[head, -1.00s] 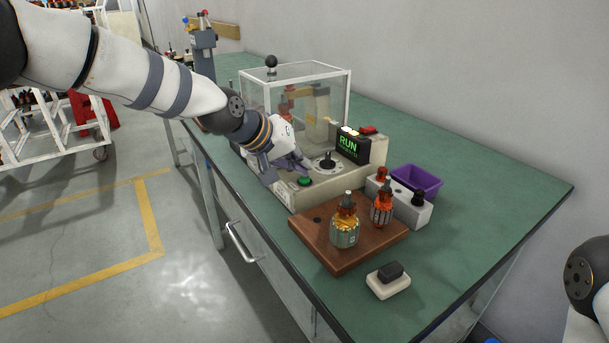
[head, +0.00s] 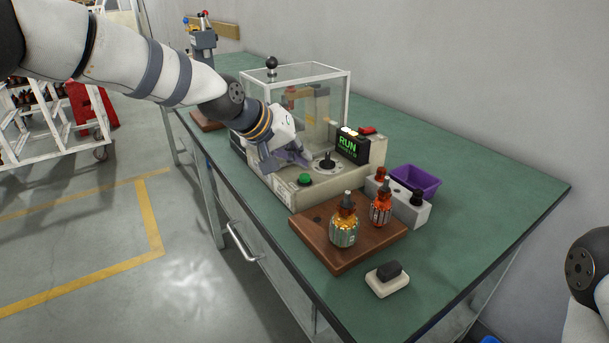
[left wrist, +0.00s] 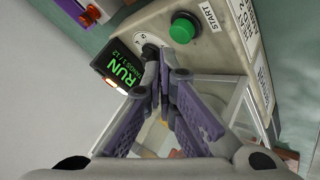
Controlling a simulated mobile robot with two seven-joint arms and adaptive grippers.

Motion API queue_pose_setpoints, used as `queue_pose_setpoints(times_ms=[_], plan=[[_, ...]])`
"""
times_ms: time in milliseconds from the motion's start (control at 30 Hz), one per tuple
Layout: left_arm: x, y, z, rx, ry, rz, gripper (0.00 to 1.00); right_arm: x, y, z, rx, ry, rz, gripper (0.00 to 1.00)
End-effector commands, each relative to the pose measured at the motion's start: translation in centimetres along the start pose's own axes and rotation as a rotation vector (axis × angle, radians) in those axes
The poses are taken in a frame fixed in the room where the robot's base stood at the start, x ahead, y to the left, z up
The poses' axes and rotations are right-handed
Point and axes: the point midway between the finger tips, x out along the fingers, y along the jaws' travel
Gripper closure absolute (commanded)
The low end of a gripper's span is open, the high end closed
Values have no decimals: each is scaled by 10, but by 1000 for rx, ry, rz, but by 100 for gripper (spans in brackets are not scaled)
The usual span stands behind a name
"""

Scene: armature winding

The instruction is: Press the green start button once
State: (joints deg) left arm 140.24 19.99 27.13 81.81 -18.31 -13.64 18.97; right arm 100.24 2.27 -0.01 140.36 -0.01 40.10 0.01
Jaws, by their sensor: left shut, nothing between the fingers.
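The green start button (head: 305,179) sits on the front left of the beige winding machine (head: 345,180). It also shows in the left wrist view (left wrist: 184,27), with a START label beside it. The machine's display (head: 349,146) reads RUN in green; in the left wrist view the display (left wrist: 120,68) also shows a line of smaller text under RUN. My left gripper (head: 306,163) is shut and empty, just behind and above the button and apart from it. In the left wrist view its fingertips (left wrist: 165,52) meet below the button in the picture.
A clear guard box (head: 300,100) stands behind the gripper. A wooden board (head: 345,262) with two wound armatures, a grey block (head: 410,210), a purple bin (head: 418,180) and a small white block with a black top (head: 387,284) lie to the right. The bench's right end is clear.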

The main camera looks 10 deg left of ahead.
Motion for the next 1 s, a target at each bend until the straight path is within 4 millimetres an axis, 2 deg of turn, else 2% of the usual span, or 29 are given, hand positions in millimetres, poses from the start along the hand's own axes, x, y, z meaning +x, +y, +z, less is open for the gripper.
queue_pose_setpoints(times_ms=[100,400,1000], plan=[[-14,10,-10,5,9,3,100,-7,0,-4,0,20,-1,100],[-32,24,-23,4,7,3,100,-14,0,-9,0,44,-2,100],[-32,24,-23,2,3,2,100,-14,0,-9,0,43,-2,100]])
